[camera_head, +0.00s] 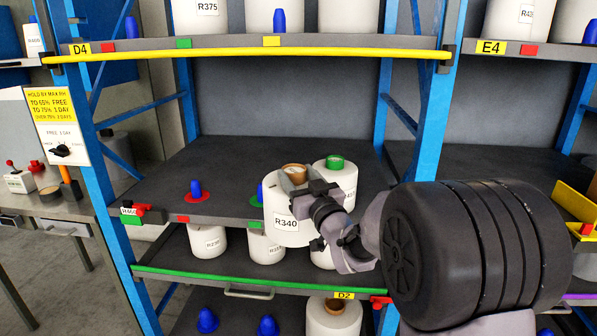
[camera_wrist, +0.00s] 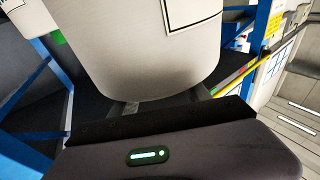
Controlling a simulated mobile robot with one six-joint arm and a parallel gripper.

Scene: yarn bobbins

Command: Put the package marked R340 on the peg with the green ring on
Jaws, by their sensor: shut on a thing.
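The white package marked R340 (camera_head: 284,226) is held upright in my gripper (camera_head: 296,180), which is shut on it near its brown-cored top. In the picture it overlaps the middle shelf's front edge, just right of the peg with the green ring (camera_head: 260,193). It hides part of that green ring (camera_head: 255,202); I cannot tell the gap between package and peg. The peg looks empty. In the wrist view a large white package surface (camera_wrist: 150,50) fills the upper middle, close to my gripper's dark body; the fingertips are hidden there.
An empty blue peg with a red ring (camera_head: 195,190) stands to the left. A white package with a green core (camera_head: 340,178) stands right behind R340. The blue upright (camera_head: 433,120) and the yellow-edged upper shelf (camera_head: 250,56) bound the bay. The shelf's back left is clear.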

